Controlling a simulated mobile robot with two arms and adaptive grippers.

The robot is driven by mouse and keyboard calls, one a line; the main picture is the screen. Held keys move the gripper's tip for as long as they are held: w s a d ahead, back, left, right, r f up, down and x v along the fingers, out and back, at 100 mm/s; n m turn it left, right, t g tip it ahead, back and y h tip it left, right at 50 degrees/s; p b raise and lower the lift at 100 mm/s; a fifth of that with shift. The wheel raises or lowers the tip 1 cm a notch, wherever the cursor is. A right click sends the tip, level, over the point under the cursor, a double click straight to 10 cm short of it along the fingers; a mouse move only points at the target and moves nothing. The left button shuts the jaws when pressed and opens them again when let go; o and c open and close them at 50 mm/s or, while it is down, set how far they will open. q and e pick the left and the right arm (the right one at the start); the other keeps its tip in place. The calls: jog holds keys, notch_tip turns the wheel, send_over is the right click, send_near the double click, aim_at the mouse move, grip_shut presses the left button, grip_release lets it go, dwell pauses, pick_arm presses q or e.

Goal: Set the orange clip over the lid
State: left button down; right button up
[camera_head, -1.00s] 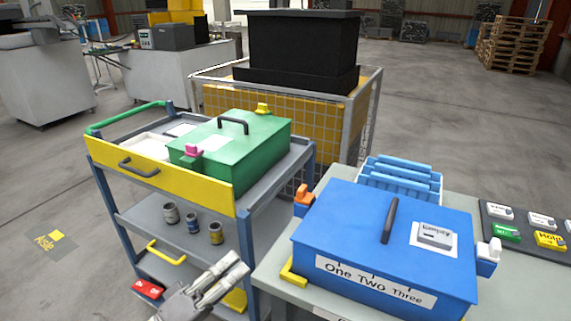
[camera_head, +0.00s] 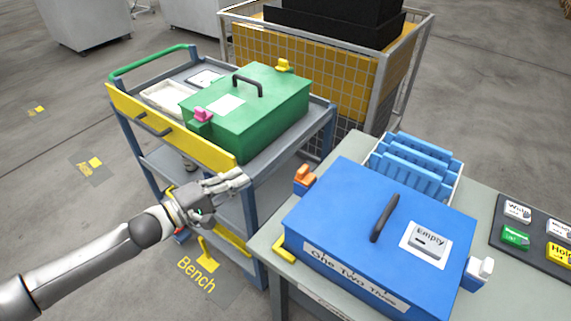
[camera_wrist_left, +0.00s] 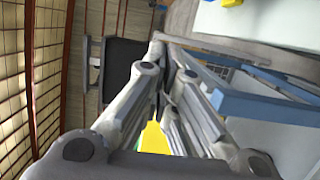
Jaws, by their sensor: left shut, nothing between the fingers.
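The orange clip (camera_head: 305,177) stands at the left side of the blue box on the bench. The blue box's lid (camera_head: 345,205) is down, with a dark handle across it and a card reading "Empty" on top. A white clip (camera_head: 481,272) is at the box's right side. My left gripper (camera_head: 240,182) is shut and empty, in front of the cart's yellow panel and left of the orange clip, well apart from it. The left wrist view shows its fingers (camera_wrist_left: 165,90) together, with nothing held. My right gripper is not in view.
A cart (camera_head: 325,120) carries a green box (camera_head: 275,110) with pink and yellow clips. A blue rack (camera_head: 415,165) stands behind the blue box. A dark panel with labelled blocks (camera_head: 515,238) lies at the right of the bench. A wire cage (camera_head: 370,100) stands behind.

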aim_at(306, 175)
pick_arm(q)
jog(key=w+d+p, duration=0.3)
jog(key=w+d, duration=0.1)
jog(key=d, duration=0.7)
jog(key=shift+d, duration=0.15)
jog(key=shift+w, duration=0.15)
